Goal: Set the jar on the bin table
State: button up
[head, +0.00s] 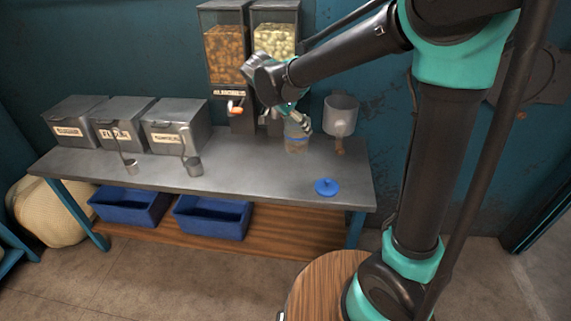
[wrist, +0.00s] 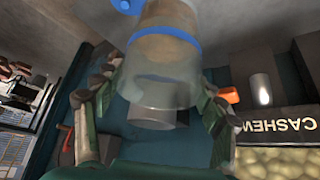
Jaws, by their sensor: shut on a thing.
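The jar (head: 297,142) is a clear cylinder with a blue band, at the back right of the grey metal bin table (head: 255,170). It shows large in the wrist view (wrist: 158,88), between the two fingers. My gripper (head: 299,124) is shut on the jar; its fingers also show on both sides of it in the wrist view (wrist: 160,100). The jar is below the dispensers' level, at the tabletop; I cannot tell whether its base touches the table. A round blue lid (head: 327,187) lies on the table at the front right.
Several lidded metal bins (head: 176,127) and two scoops (head: 194,165) stand at left. A grey wall-mounted container (head: 341,115) is right of the jar. Blue crates (head: 213,217) sit below. The tabletop's front middle is clear.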

notch_tip(320, 180, down, 16)
jog(key=shift+f, duration=0.2)
jog(key=shift+f, duration=0.15)
dwell(0.4)
jog(key=o, duration=1.8)
jog(key=v, duration=1.2)
jog(key=s+d+f+n+g+y, duration=0.1)
jog(key=s+d+n, duration=0.1)
jog(key=d, duration=0.6)
jog(key=s+d+f+n+g+y, duration=0.1)
jog(key=d+n, duration=0.1)
jog(key=d, duration=0.5)
jog(key=s+d+f+n+y, duration=0.1)
jog(key=s+d, duration=0.3)
jog(key=s+d+f+n+t+y, duration=0.1)
jog(key=s+d+f+n, duration=0.1)
jog(key=s+d, duration=0.2)
jog(key=s+d+f+n, duration=0.1)
jog(key=s+d+n, duration=0.1)
jog(key=s+d, duration=0.1)
jog(key=shift+s+d+f+t+y, duration=0.3)
jog(key=shift+s+d+y, duration=0.1)
jog(key=shift+d, duration=0.35)
